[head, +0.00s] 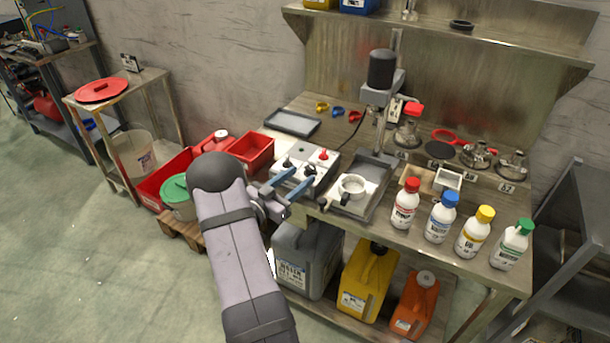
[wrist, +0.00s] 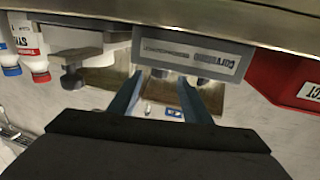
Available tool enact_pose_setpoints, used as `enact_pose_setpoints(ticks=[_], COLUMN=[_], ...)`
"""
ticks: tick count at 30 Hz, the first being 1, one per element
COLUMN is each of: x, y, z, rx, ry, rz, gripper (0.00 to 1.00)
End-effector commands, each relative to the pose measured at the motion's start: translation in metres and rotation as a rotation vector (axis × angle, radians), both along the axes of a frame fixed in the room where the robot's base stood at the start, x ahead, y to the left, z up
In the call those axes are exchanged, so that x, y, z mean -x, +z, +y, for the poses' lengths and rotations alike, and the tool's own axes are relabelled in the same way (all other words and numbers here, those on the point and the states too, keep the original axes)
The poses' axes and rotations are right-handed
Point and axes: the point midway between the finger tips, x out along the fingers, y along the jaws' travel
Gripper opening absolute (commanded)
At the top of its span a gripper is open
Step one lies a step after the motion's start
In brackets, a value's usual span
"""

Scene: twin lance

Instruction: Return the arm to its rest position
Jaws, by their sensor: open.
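My gripper (head: 304,176) is at the left front of the workbench, by the front of the grey control box (head: 306,160) with a red knob. Its two blue fingers are apart, with nothing between them. In the wrist view my gripper (wrist: 161,78) shows the same open, empty fingers, pointing at the box's labelled front (wrist: 190,52). I cannot tell whether the fingertips touch the box. My arm reaches up from the bottom of the head view.
A tray with a white ring-shaped cup (head: 352,185) lies right of my gripper. Several capped bottles (head: 440,218) line the bench front. Red bins (head: 252,150) and a green-lidded bucket (head: 174,190) are to the left. Jugs (head: 366,285) stand below. The left floor is clear.

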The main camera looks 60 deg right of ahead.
Motion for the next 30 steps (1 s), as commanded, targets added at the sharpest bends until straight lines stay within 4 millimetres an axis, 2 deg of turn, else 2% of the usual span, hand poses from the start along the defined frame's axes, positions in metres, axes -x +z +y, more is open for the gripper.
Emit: enact_pose_setpoints(ticks=[6,20,23,26,29,30], x=[-0.003,-0.002,-0.008,-0.022,-0.053,-0.070], y=[0.000,0.000,0.005,0.010,0.006,0.006], z=[0.013,0.013,0.015,0.020,0.031,0.039], rx=[0.000,0.000,-0.016,-0.057,-0.128,-0.165], ry=[0.000,-0.001,0.016,0.053,0.158,0.217], rz=[-0.001,-0.001,-0.016,-0.052,-0.083,-0.094], gripper=[0.44,0.44,0.44,0.44,0.44,0.44])
